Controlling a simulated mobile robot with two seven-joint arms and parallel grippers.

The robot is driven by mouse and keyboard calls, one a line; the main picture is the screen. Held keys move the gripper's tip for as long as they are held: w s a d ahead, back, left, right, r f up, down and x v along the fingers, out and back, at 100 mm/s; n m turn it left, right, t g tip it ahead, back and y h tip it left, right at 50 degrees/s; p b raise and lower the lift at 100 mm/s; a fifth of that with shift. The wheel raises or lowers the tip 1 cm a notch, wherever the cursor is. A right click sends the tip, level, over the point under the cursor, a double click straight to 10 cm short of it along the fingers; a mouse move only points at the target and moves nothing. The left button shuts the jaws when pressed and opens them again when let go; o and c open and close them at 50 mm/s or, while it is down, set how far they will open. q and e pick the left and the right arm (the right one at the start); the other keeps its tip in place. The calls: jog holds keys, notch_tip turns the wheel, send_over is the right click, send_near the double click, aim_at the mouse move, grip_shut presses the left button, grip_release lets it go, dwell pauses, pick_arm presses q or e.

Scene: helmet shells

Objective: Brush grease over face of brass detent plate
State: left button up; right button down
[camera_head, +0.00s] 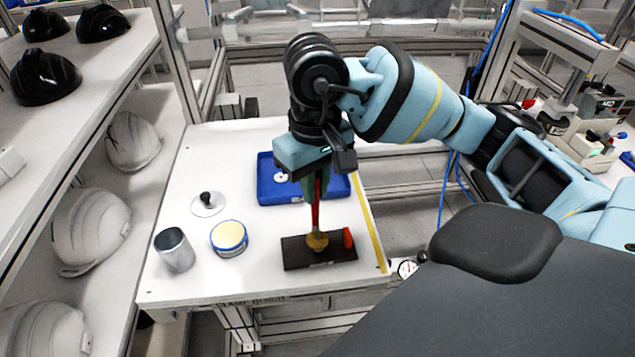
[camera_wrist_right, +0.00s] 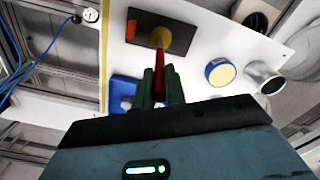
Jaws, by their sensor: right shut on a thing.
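My right gripper (camera_head: 316,184) points down over the white table and is shut on a brush with a red handle (camera_head: 317,208). The brush's lower end is at the yellowish brass detent plate (camera_head: 317,242); whether the bristles touch its face is hard to tell. The brass piece is on a dark rectangular base (camera_head: 293,255) near the table's front right, with a red-orange part (camera_head: 348,238) at its right end. In the right wrist view the brush handle (camera_wrist_right: 159,65) runs from the green fingers (camera_wrist_right: 160,88) to the brass plate (camera_wrist_right: 180,40). My left gripper is out of view.
A round tin with a yellow top and blue rim (camera_head: 229,236), a metal cup (camera_head: 174,250) and a clear disc with a black knob (camera_head: 208,204) stand on the left. A blue tray (camera_head: 267,194) lies behind. Shelves with helmets (camera_head: 90,230) flank the table's left.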

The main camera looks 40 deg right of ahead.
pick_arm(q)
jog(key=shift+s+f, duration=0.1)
pick_arm(e)
jog(key=shift+a, duration=0.3)
